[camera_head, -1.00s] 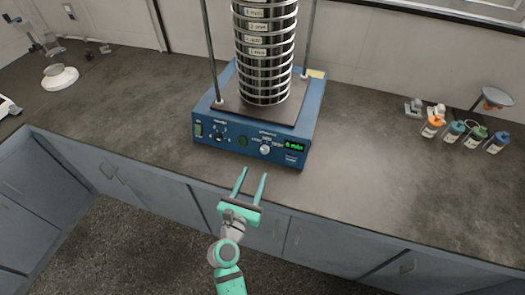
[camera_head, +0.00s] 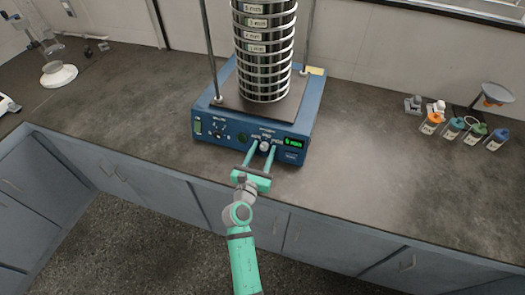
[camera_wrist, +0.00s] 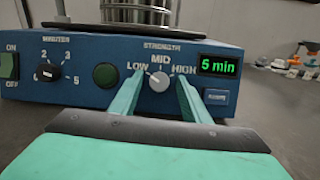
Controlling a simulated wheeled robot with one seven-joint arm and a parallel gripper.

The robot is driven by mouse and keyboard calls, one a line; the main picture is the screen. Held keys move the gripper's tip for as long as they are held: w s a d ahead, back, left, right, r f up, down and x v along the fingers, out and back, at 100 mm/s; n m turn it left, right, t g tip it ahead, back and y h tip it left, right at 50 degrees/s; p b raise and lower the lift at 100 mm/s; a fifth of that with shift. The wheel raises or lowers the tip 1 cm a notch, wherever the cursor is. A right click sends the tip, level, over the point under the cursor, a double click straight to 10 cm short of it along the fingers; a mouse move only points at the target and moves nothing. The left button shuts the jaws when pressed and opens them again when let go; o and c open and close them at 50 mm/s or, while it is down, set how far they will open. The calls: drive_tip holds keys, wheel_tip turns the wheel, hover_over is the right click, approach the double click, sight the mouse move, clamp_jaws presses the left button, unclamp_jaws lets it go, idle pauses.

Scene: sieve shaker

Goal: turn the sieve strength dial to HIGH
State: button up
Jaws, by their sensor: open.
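The blue sieve shaker (camera_head: 225,141) stands on the counter with a tall stack of metal sieves (camera_head: 264,60) on it. Its strength dial (camera_wrist: 159,77) is a light grey knob with LOW at left, MID above and HIGH at right in the wrist view. The knob's pointer appears to face up, toward MID. My gripper (camera_head: 262,149) is open, with one finger on each side of the dial. In the wrist view the open fingers (camera_wrist: 157,92) flank the knob with gaps visible; I cannot tell their exact depth relative to it.
Left of the strength dial are a green button (camera_wrist: 106,75), the black minutes dial (camera_wrist: 47,74) and an ON/OFF switch (camera_wrist: 9,67). At right is a green "5 min" display (camera_wrist: 218,66). Several small bottles (camera_head: 464,130) stand far right; the counter between is clear.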

drive_tip(key=c, duration=1)
drive_tip(key=shift+c, duration=0.2)
